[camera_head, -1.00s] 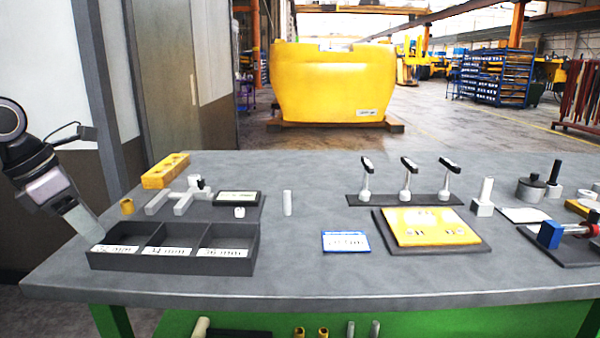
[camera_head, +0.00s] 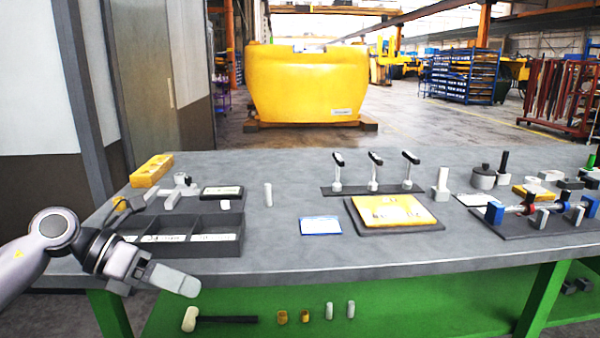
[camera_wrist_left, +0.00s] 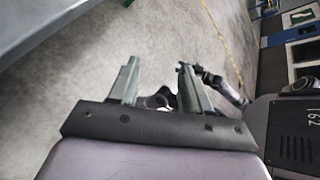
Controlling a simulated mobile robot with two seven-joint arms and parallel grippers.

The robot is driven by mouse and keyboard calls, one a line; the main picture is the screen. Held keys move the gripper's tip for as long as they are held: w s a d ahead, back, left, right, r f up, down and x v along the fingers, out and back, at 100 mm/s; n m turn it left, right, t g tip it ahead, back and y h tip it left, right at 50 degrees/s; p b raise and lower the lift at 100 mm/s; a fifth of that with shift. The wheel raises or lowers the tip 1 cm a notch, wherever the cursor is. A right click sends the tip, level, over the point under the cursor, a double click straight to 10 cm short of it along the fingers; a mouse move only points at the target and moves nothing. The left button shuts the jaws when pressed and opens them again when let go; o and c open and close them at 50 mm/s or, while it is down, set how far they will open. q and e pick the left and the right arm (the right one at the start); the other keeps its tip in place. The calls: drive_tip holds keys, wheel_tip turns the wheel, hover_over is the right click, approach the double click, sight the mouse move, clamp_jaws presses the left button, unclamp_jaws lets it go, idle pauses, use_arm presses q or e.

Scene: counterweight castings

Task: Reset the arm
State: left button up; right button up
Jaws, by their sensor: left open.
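My left gripper (camera_head: 172,279) is at the left front of the workbench in the head view, over or just in front of the bench's front edge. In the left wrist view its two fingers (camera_wrist_left: 158,88) stand apart with nothing between them, and the concrete floor lies behind them. Part of my other arm (camera_wrist_left: 225,88) shows beyond the fingers in the wrist view. My right gripper does not show in the head view.
The grey workbench (camera_head: 270,262) carries a three-compartment tray (camera_head: 236,222), partly hidden by my left arm. A yellow plate (camera_head: 392,210) on a dark base, a blue-edged card (camera_head: 320,225) and a row of upright clamps (camera_head: 373,172) stand to the right. The lower shelf (camera_head: 400,318) holds a mallet and small cylinders.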

use_arm(q)
drive_tip(key=s+d+f+n+t+h+p, duration=0.1)
drive_tip(key=s+d+n+t+h+p, duration=0.15)
drive_tip(key=d+n+t+h, duration=0.45)
drive_tip(key=s+a+f+n+t+y+p, duration=0.15)
drive_tip(key=f+n+t+y, duration=0.4)
drive_tip(key=n, duration=0.75)
drive_tip(key=s+a+f+n+t+y, duration=0.2)
drive_tip(key=f+n+y, duration=0.5)
drive_tip(key=n, duration=0.6)
drive_tip(key=s+a+f+n+g+y+p, duration=0.1)
drive_tip(key=s+a+f+n+g+y, duration=0.2)
drive_tip(key=s+f, duration=1)
drive_tip(key=s+n+g, duration=0.1)
drive_tip(key=n+g, duration=0.2)
drive_tip(key=n, duration=0.2)
drive_tip(key=shift+a+f+n+y, duration=0.15)
drive_tip(key=shift+f+n+y, duration=0.15)
drive_tip(key=shift+y, duration=0.05)
